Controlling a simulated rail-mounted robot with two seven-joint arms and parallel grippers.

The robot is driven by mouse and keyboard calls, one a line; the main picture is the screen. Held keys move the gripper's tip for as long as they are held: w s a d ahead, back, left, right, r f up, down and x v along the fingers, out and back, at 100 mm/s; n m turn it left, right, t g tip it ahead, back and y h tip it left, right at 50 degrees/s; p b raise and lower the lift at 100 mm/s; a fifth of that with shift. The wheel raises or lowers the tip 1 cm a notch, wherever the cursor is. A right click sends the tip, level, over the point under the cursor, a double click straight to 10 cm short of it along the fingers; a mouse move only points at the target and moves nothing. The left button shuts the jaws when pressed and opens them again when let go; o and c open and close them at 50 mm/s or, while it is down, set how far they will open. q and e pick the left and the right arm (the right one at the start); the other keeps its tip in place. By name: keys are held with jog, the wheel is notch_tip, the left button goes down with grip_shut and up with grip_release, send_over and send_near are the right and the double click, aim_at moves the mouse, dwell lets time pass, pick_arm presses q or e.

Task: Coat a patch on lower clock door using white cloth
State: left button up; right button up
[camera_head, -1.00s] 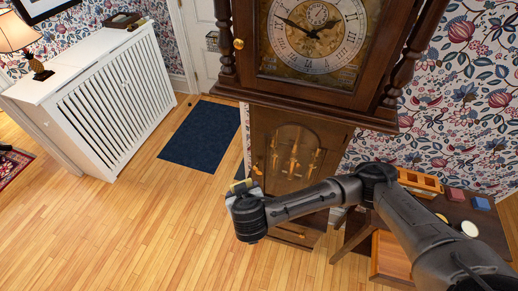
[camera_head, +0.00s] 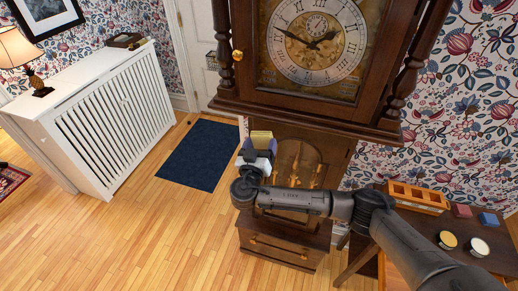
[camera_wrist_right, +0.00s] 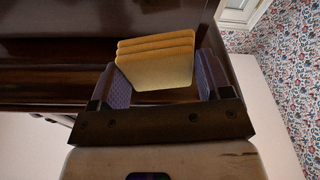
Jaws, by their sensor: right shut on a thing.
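The tall brown clock has a lower door (camera_head: 312,153) with an arched glass pane, partly hidden by my right arm. My right gripper (camera_head: 260,144) is at the left side of this door, pointing up. It is shut on a layered, folded pad (camera_head: 261,135), which looks yellow-tan rather than white. In the right wrist view the pad (camera_wrist_right: 155,62) sits between the two purple-grey fingers of the gripper (camera_wrist_right: 160,80), with dark clock wood behind it. I cannot tell whether the pad touches the clock. No coated patch is discernible. My left gripper is not in view.
The clock's upper case (camera_head: 310,112) overhangs the door. A side table at right holds a wooden caddy (camera_head: 418,197), red and blue blocks, and two round tins (camera_head: 479,247). A white radiator cover (camera_head: 118,110) stands left. The floor around the navy mat (camera_head: 203,155) is open.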

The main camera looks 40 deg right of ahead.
aim_at(269, 125)
jog(key=shift+x, duration=1.25)
jog(key=shift+w+d+f, duration=0.2)
jog(key=shift+w+d, duration=0.25)
jog(key=shift+d, duration=0.3)
jog(key=shift+w+d+b, duration=0.25)
jog(key=shift+d+b, duration=0.15)
jog(key=shift+b, duration=0.1)
jog(key=shift+w+d+b, duration=0.3)
jog(key=shift+d+b, duration=0.05)
jog(key=shift+d, duration=0.1)
